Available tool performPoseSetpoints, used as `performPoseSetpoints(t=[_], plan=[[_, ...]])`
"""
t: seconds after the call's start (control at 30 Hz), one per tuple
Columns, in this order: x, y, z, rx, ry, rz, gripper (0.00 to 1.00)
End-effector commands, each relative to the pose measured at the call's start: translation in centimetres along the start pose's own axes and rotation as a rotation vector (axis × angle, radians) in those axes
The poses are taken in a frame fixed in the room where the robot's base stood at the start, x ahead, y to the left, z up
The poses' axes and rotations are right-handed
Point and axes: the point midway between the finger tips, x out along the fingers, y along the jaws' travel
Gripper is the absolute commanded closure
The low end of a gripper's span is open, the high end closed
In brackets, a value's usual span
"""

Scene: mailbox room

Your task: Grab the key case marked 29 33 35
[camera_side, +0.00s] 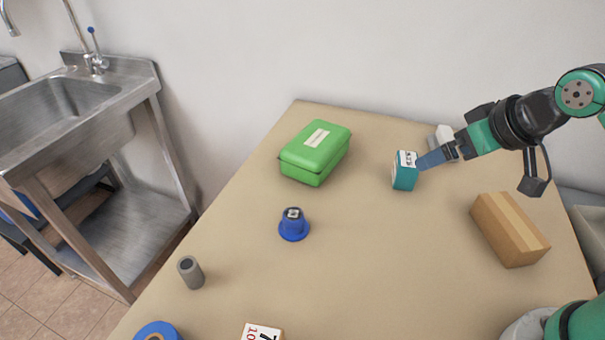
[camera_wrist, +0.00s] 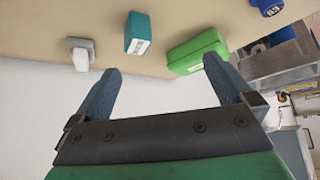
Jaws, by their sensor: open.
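A small teal case (camera_side: 404,176) with a white label on top stands upright on the table. Its label bears small dark marks that I cannot read surely; it may be the key case. It also shows in the wrist view (camera_wrist: 138,36), beyond my fingertips. My gripper (camera_side: 422,162) is open and empty, just right of the teal case in the side view. In the wrist view my two blue fingers (camera_wrist: 162,65) are spread wide, with the case apart from them. A larger green case (camera_side: 316,153) with a pale label lies left of it.
A white object (camera_side: 443,141) stands behind my gripper. A cardboard box (camera_side: 509,230) lies at right. A blue round item (camera_side: 294,229), a grey cylinder (camera_side: 191,272), a blue roll (camera_side: 157,332) and a numbered card (camera_side: 262,333) are nearer.

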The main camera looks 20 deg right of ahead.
Motion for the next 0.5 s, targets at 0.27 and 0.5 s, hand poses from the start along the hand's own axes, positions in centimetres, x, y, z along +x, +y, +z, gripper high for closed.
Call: performPoseSetpoints(t=[0.27, 0.5], plan=[[-3.3, 0.0, -2.4, 0.0, 0.0, 0.0, 0.0], [-2.7, 0.5, -3.5, -0.052, -0.088, -0.106, 0.0]])
